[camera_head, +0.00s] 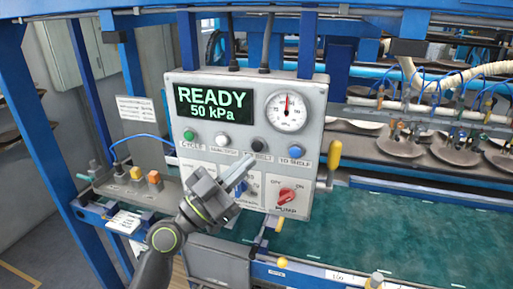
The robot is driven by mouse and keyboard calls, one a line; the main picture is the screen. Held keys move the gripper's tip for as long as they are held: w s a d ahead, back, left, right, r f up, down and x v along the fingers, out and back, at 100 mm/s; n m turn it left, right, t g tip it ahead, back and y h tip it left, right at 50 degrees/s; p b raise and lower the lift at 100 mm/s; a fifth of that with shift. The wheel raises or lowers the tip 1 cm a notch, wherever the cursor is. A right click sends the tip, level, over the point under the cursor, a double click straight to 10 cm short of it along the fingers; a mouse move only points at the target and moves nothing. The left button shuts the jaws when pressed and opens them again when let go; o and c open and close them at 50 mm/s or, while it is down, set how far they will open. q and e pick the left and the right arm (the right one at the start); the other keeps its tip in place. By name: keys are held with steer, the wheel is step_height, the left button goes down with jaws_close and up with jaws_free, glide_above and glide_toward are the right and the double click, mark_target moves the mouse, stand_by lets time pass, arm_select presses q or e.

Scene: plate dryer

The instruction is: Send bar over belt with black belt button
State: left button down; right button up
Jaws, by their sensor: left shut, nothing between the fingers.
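The grey control panel (240,95) stands in the middle with a row of buttons. The black belt button (258,145) sits above a label that seems to read TO BELT, partly covered by my gripper. My left gripper (247,164) is shut and empty, its tips just below the black button and over the label; I cannot tell whether they touch the panel. The bar (455,109) with hoses and fittings is at the right, over a row of plates (358,127). The green belt (400,235) runs along the lower right. My right gripper is out of view.
Near the black button are a green button (189,134), a white button (222,140) and a blue button (295,151). A red pump knob (287,196) is below. The display (213,101) reads READY, 50 kPa. A yellow handle (334,154) juts out at the panel's right.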

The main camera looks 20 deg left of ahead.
mark_target(258, 145)
arm_select(q)
steer(key=shift+w+b, duration=0.75)
steer(key=shift+w, duration=0.65)
stand_by(1.0)
steer(key=shift+w+b, duration=0.45)
